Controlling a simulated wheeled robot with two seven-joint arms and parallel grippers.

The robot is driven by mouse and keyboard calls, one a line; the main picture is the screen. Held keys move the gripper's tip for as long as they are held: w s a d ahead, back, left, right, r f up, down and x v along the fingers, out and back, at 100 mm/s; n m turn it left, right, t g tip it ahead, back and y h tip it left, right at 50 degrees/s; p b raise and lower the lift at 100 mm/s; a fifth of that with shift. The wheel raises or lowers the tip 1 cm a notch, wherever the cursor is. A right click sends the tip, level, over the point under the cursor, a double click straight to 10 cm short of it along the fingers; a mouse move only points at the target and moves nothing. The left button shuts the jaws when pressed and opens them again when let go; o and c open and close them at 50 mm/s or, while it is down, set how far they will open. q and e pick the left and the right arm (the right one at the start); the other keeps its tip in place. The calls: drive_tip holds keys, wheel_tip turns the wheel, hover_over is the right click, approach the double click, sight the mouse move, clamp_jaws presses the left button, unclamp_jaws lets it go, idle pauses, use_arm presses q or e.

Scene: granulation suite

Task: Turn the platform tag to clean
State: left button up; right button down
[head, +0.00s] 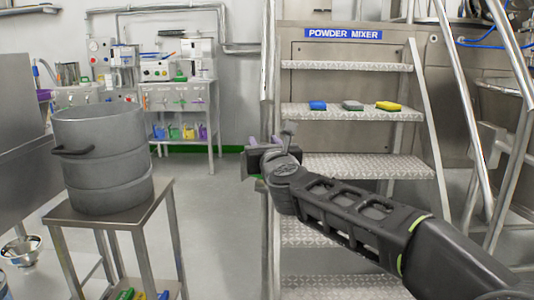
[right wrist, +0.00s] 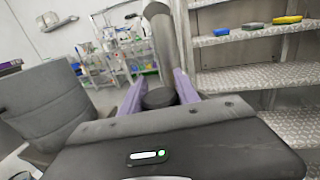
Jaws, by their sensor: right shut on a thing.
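My right gripper (head: 264,148) is at the left side of the metal steps, beside the upright rail post. In the right wrist view its two purple fingers (right wrist: 159,92) are closed around a dark rounded piece (right wrist: 160,98), with a grey upright part (right wrist: 166,45) rising just beyond it. No tag face or lettering can be read in either view; the tag may be hidden by the gripper. A bit of green shows under the gripper in the head view, but I cannot tell what it belongs to. My left gripper is not in view.
The steps (head: 350,167) carry a blue, a grey and a yellow block (head: 388,106) on one tread, under a POWDER MIXER sign (head: 343,34). A large grey pot (head: 100,150) stands on a metal stand at left. Open floor lies between stand and steps.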

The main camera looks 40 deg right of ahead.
drive_tip(key=shift+w+a+n+t+y, duration=0.1)
drive_tip(key=shift+a+n+t+y, duration=0.15)
drive_tip(key=shift+n+y, duration=1.1)
drive_tip(key=shift+a+n+t+y, duration=0.25)
drive_tip(key=shift+n+y, duration=0.55)
drive_tip(key=shift+y, duration=1.1)
drive_tip(key=shift+w+a+n+t+y, duration=0.1)
drive_tip(key=shift+a+n+t+y, duration=0.15)
drive_tip(key=shift+n+y, duration=1.1)
drive_tip(key=shift+a+y, duration=0.1)
drive_tip(key=shift+y, duration=0.5)
drive_tip(key=c, duration=0.9)
unclamp_jaws()
drive_tip(key=shift+s, duration=0.15)
